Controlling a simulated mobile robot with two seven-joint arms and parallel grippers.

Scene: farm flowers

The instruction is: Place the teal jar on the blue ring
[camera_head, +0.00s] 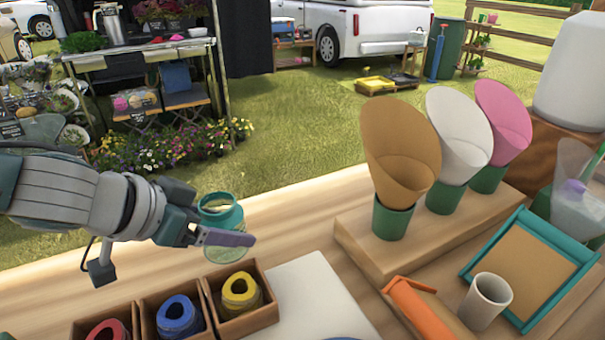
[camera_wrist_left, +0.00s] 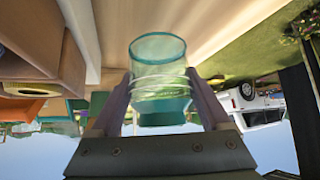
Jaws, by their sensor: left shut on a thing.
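The teal jar (camera_head: 221,209) is see-through glass with a teal rim. My left gripper (camera_head: 225,236) is shut on it and holds it upright above the wooden counter, behind the row of small boxes. In the left wrist view the jar (camera_wrist_left: 159,66) sits between the two fingers of the gripper (camera_wrist_left: 163,100). A blue curved edge (camera_head: 335,338) shows at the bottom of the head view on a white board; most of it is cut off, so I cannot tell whether it is the ring. My right gripper is not in view.
Wooden boxes hold red (camera_head: 107,331), blue (camera_head: 180,318) and yellow (camera_head: 241,292) twine spools. A white board (camera_head: 309,290) lies right of them. Tan, white and pink cones (camera_head: 402,150) stand on a wooden block. An orange tool (camera_head: 425,310), a white cup (camera_head: 486,300) and a teal-rimmed tray (camera_head: 560,243) are at right.

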